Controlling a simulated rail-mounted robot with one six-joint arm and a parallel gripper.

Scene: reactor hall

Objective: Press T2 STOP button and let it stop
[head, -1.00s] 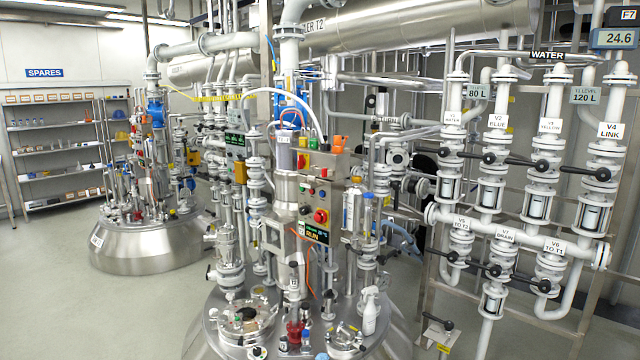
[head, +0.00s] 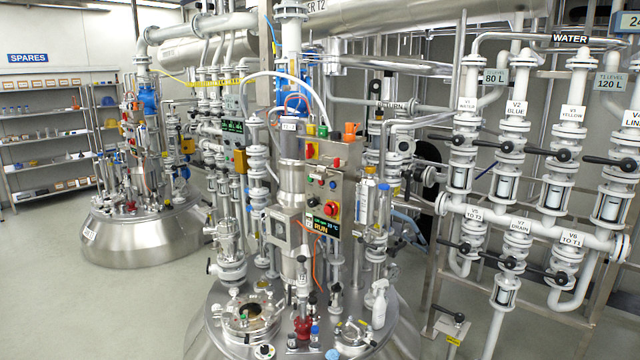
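The T2 control box (head: 324,195) is a grey panel mounted on the upright column of the nearer reactor vessel (head: 216,312). It carries a large red button (head: 331,209), smaller red, blue and green buttons, and a black knob. Which of the red ones is STOP is too small to read. A small display (head: 322,227) under the buttons reads RUN in yellow with green text above. My gripper is not in view, and nothing of mine touches the panel.
Pipes with valves and black handles (head: 566,155) fill the right side. A white spray bottle (head: 380,303) and small bottles stand on the vessel lid. A second vessel (head: 140,240) and a spares shelf (head: 50,150) are at the left. The floor (head: 110,310) at front left is clear.

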